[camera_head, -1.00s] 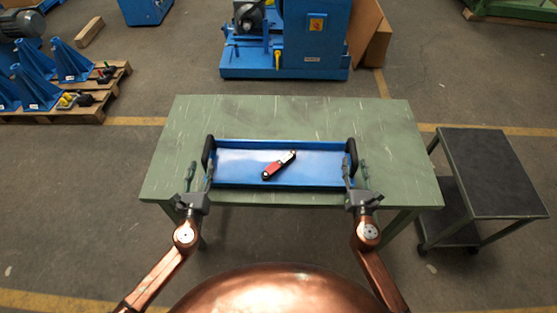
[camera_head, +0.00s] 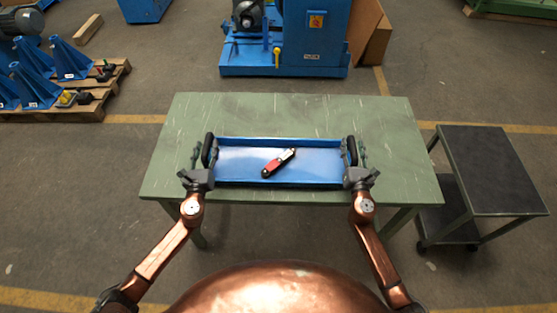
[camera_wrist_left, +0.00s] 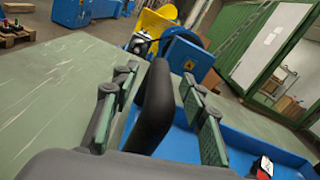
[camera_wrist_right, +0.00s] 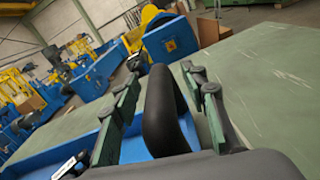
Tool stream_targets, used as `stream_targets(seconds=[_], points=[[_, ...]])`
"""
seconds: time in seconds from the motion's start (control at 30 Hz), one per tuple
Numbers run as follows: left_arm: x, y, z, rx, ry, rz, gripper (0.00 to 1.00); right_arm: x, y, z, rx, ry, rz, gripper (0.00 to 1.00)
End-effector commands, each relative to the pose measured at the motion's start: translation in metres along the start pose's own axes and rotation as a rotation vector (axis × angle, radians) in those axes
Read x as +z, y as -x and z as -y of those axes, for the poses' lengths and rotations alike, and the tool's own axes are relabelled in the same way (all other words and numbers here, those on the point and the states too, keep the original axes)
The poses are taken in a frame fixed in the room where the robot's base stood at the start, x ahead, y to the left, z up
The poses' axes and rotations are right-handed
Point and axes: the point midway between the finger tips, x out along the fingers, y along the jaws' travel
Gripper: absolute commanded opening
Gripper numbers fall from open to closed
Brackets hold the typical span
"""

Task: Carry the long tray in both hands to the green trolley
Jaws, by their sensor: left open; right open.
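The long blue tray (camera_head: 316,165) lies on the green table (camera_head: 275,110). A red and black tool (camera_head: 278,163) lies in it. The tray has a black handle at each end. My left gripper (camera_head: 204,156) is open, with its fingers on either side of the left handle (camera_wrist_left: 155,105). My right gripper (camera_head: 355,154) is open, with its fingers on either side of the right handle (camera_wrist_right: 163,110). Neither gripper is closed on its handle. The trolley (camera_head: 486,170), dark-topped with a green-grey frame, stands to the right of the table.
A blue machine (camera_head: 310,40) stands behind the table, with brown boards (camera_head: 370,35) beside it. A pallet (camera_head: 85,110) with blue brackets is at the left. The table is otherwise clear. A narrow floor gap separates table and trolley.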

Motion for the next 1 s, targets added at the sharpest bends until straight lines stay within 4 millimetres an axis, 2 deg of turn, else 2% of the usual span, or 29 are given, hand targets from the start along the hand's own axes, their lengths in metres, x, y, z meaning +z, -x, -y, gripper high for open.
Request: stream_targets(seconds=[0.17,0.73,1.0], points=[[-0.0001,0.0004,-0.0004,0.000,0.000,0.000,0.39,0.0000,-0.0001,-0.0005,0.001,0.000,0.000,0.39],[-0.0001,0.0005,-0.0005,0.001,0.000,0.000,0.00,0.0001,0.0001,-0.0004,0.001,0.000,0.000,0.00],[-0.0003,0.0005,-0.0005,0.001,0.000,0.000,0.00,0.0001,0.0002,-0.0003,0.000,0.000,0.000,0.00]])
